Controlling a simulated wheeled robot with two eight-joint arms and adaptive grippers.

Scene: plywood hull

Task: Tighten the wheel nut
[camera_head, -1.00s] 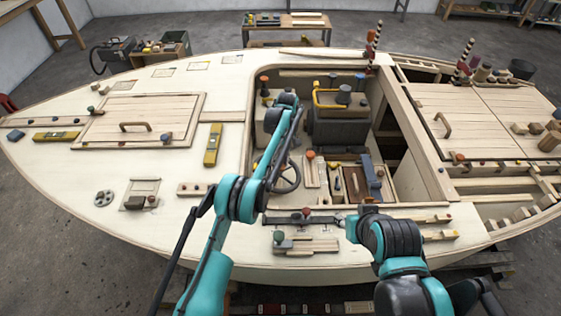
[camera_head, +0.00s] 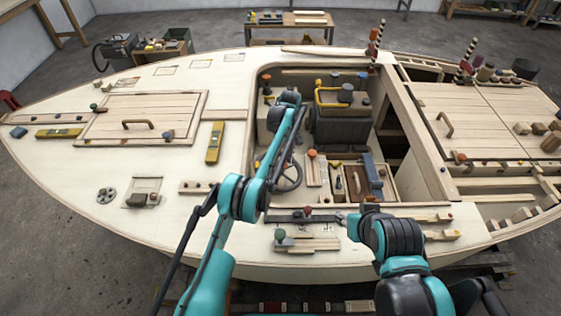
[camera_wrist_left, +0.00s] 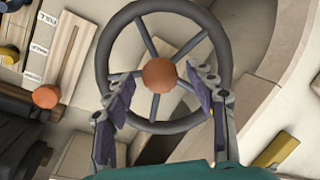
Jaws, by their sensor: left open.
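The steering wheel (camera_head: 293,184) stands in the cockpit, dark-rimmed with thin grey spokes. It also shows in the left wrist view (camera_wrist_left: 103,62). The wheel nut (camera_wrist_left: 160,75) is a round orange-brown piece at the wheel's hub. My left gripper (camera_wrist_left: 162,85) is open in front of the wheel, one finger on each side of the nut. A gap shows between each finger and the nut; I cannot tell the depth. In the head view my left forearm partly covers the wheel and hides the nut.
An orange knob (camera_wrist_left: 46,96) on a wooden strip lies left of the wheel in the wrist view. A blue-grey tool (camera_head: 374,176) sits in a tray right of the wheel. The cockpit walls surround it. A yellow level (camera_head: 214,143) lies on the deck.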

